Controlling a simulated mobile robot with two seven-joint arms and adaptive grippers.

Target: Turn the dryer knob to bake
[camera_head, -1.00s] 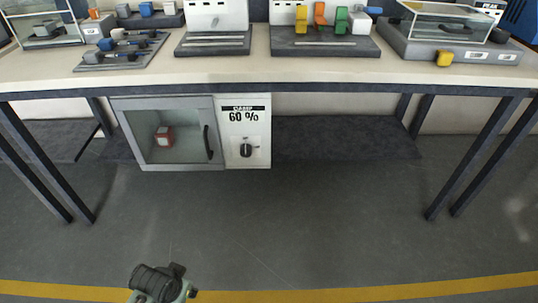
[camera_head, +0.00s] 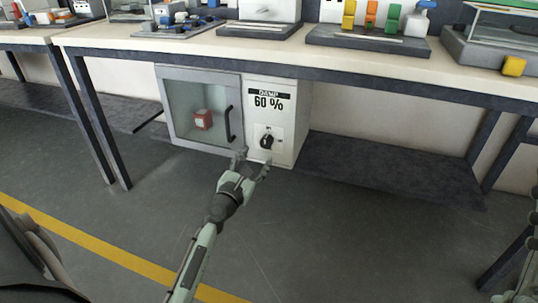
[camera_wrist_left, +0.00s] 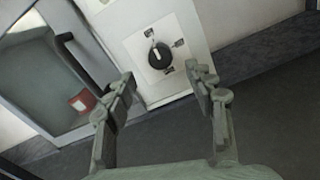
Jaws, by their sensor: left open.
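The dryer is a white cabinet under the table with a glass door (camera_head: 203,108) on its left and a control panel (camera_head: 272,100) on its right. My left gripper (camera_head: 253,163) is open and empty, just below and in front of the knob. In the left wrist view its fingers (camera_wrist_left: 163,80) stand apart, with the knob beyond them, untouched.
A red and white box (camera_head: 202,120) is behind the closed glass door, which has a black handle (camera_head: 229,124). The tabletop edge (camera_head: 330,65) runs above the dryer. A dark low shelf (camera_head: 390,165) lies to the right. The floor in front is clear.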

